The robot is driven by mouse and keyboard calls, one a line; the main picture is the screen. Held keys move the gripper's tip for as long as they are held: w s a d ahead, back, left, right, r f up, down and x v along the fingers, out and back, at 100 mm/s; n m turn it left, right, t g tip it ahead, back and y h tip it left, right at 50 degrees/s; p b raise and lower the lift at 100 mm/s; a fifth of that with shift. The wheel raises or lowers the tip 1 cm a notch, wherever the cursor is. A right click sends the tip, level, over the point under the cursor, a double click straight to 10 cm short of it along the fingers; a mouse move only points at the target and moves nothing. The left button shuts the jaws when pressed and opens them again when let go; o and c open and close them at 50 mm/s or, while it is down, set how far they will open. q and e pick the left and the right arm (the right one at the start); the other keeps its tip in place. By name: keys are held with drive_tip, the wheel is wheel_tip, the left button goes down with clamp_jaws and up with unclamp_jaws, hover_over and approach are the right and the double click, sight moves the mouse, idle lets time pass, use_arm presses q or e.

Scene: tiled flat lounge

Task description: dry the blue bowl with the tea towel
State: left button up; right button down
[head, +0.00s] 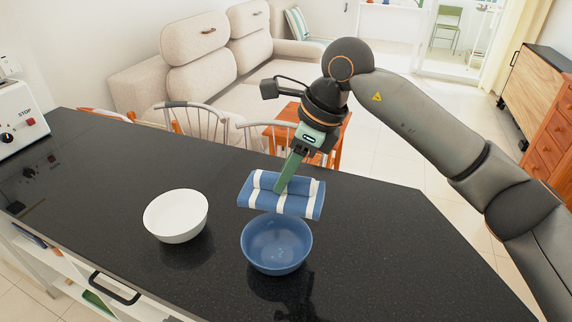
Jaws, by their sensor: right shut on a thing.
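The tea towel (306,200), blue with white stripes and folded, is just behind the bowl near the counter's far edge. Its near edge comes close to the bowl's far rim; I cannot tell whether they touch or whether the towel rests on the counter. My right gripper (285,184) comes down from above and is shut on the towel. Its fingertips hide part of the cloth. My left gripper is not in view.
A white bowl (176,217) stands to the left of the blue bowl on the counter (380,262). A white appliance with knobs (20,117) is at the far left. Chairs (195,118) stand behind the counter. The counter's right side is clear.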

sight(286, 197)
drive_tip(key=shift+f, duration=0.35)
wheel_tip(286, 197, down, 3)
drive_tip(key=b, duration=0.2)
drive_tip(key=shift+s+f+b, duration=0.1)
drive_tip(key=shift+b, duration=0.25)
drive_tip(key=shift+f+b, duration=0.65)
drive_tip(key=shift+f, duration=0.3)
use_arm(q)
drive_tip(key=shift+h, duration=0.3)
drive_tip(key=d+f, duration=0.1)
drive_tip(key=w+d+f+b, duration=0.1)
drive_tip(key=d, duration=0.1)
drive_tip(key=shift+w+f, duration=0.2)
use_arm(e)
drive_tip(key=shift+f, duration=0.65)
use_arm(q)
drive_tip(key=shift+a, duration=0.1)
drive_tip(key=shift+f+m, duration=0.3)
use_arm(e)
drive_tip(key=shift+f, duration=0.25)
